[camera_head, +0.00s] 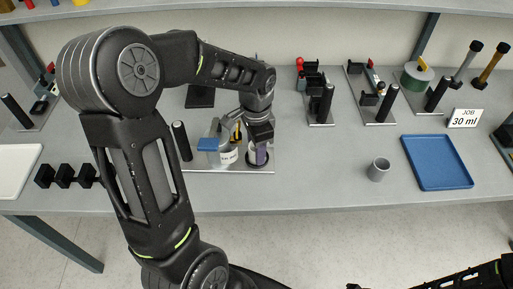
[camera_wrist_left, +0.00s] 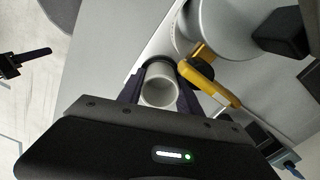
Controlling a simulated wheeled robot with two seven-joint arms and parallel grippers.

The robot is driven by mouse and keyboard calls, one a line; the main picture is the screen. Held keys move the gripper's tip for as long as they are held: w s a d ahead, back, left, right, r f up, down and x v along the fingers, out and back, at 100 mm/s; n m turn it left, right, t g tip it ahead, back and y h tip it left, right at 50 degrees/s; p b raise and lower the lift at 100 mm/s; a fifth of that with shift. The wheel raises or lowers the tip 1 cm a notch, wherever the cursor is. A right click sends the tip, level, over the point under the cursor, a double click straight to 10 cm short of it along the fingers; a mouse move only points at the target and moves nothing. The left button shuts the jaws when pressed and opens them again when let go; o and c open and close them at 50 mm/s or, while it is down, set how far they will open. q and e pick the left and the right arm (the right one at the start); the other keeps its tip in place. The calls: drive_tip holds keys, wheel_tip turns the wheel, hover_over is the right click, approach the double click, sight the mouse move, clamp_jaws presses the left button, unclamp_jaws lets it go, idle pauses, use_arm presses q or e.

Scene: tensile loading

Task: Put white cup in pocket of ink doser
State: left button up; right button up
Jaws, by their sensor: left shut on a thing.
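The white cup (camera_wrist_left: 159,88) is upright between the two dark purple fingers of my left gripper (camera_wrist_left: 160,96), which is shut on it. In the head view my left gripper (camera_head: 259,152) points down over the right end of the ink doser (camera_head: 228,157), and its fingers hide much of the cup. A dark ring (camera_head: 258,168) on the doser's plate shows just below the fingers. I cannot tell whether the cup rests in the pocket. The doser's yellow lever (camera_wrist_left: 212,84) is close beside the right finger. Only part of my right arm shows; its jaw state is unclear.
Small black fixtures (camera_head: 62,175) stand at the left. The bench between the doser and the grey cup is clear.

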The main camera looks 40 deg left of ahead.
use_arm(q)
drive_tip(key=shift+f, duration=0.3)
drive_tip(key=shift+s+d+f+b, duration=0.1)
drive_tip(key=shift+s+f+b, duration=0.2)
drive_tip(key=shift+f+b, duration=0.15)
drive_tip(key=o, duration=1.3)
drive_tip(key=shift+f, duration=0.1)
drive_tip(key=shift+w+r+p, duration=0.1)
drive_tip(key=shift+r+p, duration=0.35)
drive_tip(key=shift+r, duration=0.15)
drive_tip(key=shift+w+r, duration=0.15)
drive_tip(key=shift+r, duration=0.15)
wheel_tip(320, 180, up, 12)
drive_tip(key=shift+f+b, duration=0.1)
drive_tip(key=shift+b, duration=0.25)
